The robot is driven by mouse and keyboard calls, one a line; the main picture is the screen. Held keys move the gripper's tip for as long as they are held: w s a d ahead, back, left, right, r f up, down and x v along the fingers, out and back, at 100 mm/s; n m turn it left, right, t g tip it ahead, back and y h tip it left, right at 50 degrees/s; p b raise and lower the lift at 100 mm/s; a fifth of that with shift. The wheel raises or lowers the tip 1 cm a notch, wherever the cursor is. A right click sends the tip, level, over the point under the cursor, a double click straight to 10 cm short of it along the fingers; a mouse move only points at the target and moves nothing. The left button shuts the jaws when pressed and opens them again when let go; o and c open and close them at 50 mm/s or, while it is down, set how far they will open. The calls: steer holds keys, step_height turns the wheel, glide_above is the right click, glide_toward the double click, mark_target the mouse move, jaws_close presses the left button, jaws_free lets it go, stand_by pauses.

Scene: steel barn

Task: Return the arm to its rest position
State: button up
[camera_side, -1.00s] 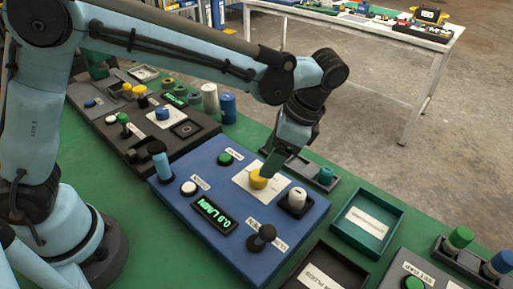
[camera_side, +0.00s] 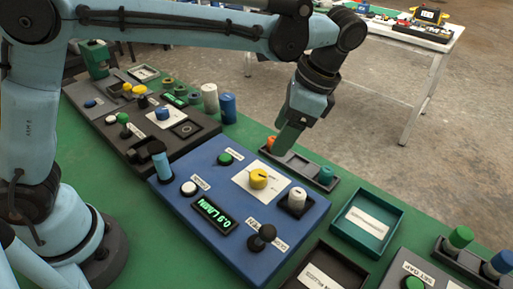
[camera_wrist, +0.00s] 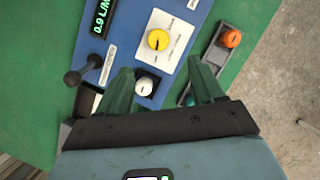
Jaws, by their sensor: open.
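My gripper (camera_side: 288,142) hangs above the far edge of the blue panel (camera_side: 193,222), pointing down. In the wrist view its two green fingers (camera_wrist: 162,82) are spread apart with nothing between them held. The yellow knob (camera_side: 258,178) sits on a white plate on the blue panel, clear of my fingers; it also shows in the wrist view (camera_wrist: 158,40). The panel's green display (camera_side: 211,212) reads about 0.9 L/MIN. The rest position itself is not marked in any view.
A grey holder (camera_side: 299,166) with orange and green pegs lies behind the panel, close to my gripper. A black lever (camera_side: 262,237) and a white knob (camera_side: 297,199) stand up from the panel. A teal tray (camera_side: 367,225) lies to the right. Air above is free.

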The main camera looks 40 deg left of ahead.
steer(key=s+a+n+t+h, duration=0.1)
steer(key=s+a+n+t, duration=0.1)
steer(key=a, duration=0.3)
steer(key=s+a+f+n+t+h, duration=0.1)
steer(key=s+a+n+t, duration=0.2)
steer(key=a+n+t, duration=0.1)
steer(key=s+a+n+t+h, duration=0.1)
steer(key=s+a+n+t, duration=0.2)
steer(key=a+n, duration=0.2)
steer(key=a, duration=0.2)
steer(key=shift+s+a+f+h, duration=0.2)
steer(key=shift+a+f+h, duration=0.1)
steer(key=shift+a, duration=0.1)
